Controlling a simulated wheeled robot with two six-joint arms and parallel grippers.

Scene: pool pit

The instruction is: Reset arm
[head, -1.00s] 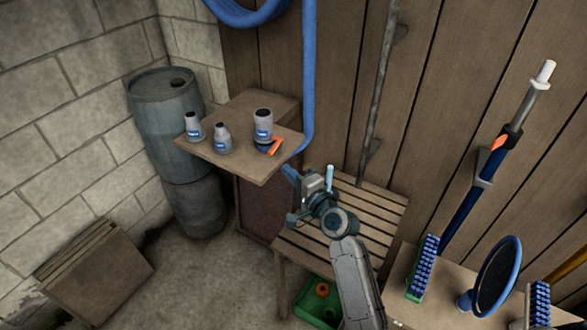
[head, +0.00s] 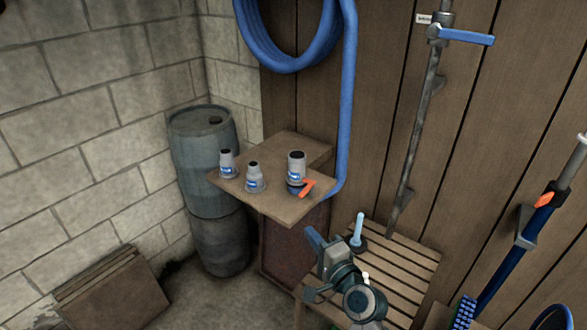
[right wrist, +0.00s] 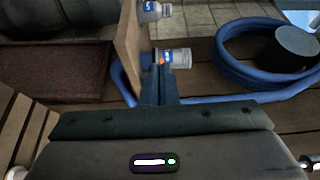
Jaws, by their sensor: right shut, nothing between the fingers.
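My right gripper (head: 314,238) is in front of the slatted bench, its blue fingers pointing up and left toward the wooden shelf (head: 262,207). It is shut and empty. In the right wrist view its closed fingers (right wrist: 158,88) overlap the shelf items behind them. My left gripper is not in view. On the shelf stand two grey bottles with blue labels (head: 227,165) (head: 254,177). A grey jar (head: 296,166) with a blue label stands near a dark and orange item (head: 305,187).
A slatted wooden bench (head: 405,262) is under my right arm, with a light-blue handled item (head: 359,229) upright on it. Blue drums (head: 203,155) stand at left. A coiled blue hose (head: 285,55) and a pipe with a blue lever (head: 466,38) are on the plank wall.

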